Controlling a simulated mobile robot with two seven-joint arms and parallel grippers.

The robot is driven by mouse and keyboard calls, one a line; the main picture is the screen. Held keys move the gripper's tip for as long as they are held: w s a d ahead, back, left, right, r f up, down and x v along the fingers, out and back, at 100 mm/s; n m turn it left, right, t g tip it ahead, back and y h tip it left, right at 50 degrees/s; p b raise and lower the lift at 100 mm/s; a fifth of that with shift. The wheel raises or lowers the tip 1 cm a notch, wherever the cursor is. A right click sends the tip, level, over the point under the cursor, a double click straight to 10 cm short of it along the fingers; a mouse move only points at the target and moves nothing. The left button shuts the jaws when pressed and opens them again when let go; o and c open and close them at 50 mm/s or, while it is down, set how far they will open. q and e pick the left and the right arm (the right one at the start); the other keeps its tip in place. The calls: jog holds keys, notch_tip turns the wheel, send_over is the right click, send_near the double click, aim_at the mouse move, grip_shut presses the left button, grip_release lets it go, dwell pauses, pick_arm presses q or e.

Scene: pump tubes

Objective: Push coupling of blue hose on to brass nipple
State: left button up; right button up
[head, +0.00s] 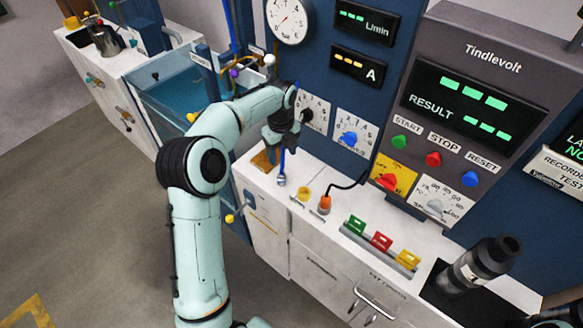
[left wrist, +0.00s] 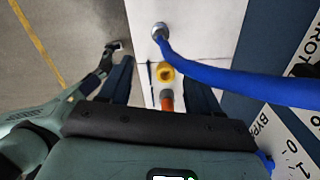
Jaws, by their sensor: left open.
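The blue hose (head: 282,163) hangs down in front of the panel, and its grey coupling (head: 281,181) is low by the white bench top. In the left wrist view the coupling (left wrist: 159,29) is at the top, with the blue hose (left wrist: 240,80) running right. A yellow, brass-like ring (left wrist: 165,72), apparently the brass nipple, lies beyond my open fingers and apart from the coupling. It also shows on the bench in the head view (head: 304,191). My left gripper (head: 281,143) is open and empty above the bench beside the hose.
An orange plug (head: 324,203) with a black cable stands right of the ring. Green, red and yellow blocks (head: 381,241) sit further right, then a black cylinder (head: 483,262). A water tank (head: 180,97) is left. The gauge panel rises behind the bench.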

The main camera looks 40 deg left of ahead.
aim_at(282, 176)
pick_arm(q)
jog(key=f, duration=0.7)
jog(key=shift+s+f+b, duration=0.3)
jog(key=shift+f+b, duration=0.05)
jog(key=f, duration=0.5)
jog(key=shift+w+a+f, duration=0.25)
jog(key=shift+w+f, duration=0.05)
jog(key=shift+w, duration=0.05)
grip_shut()
jog(key=shift+r, duration=0.1)
jog(key=shift+r, duration=0.1)
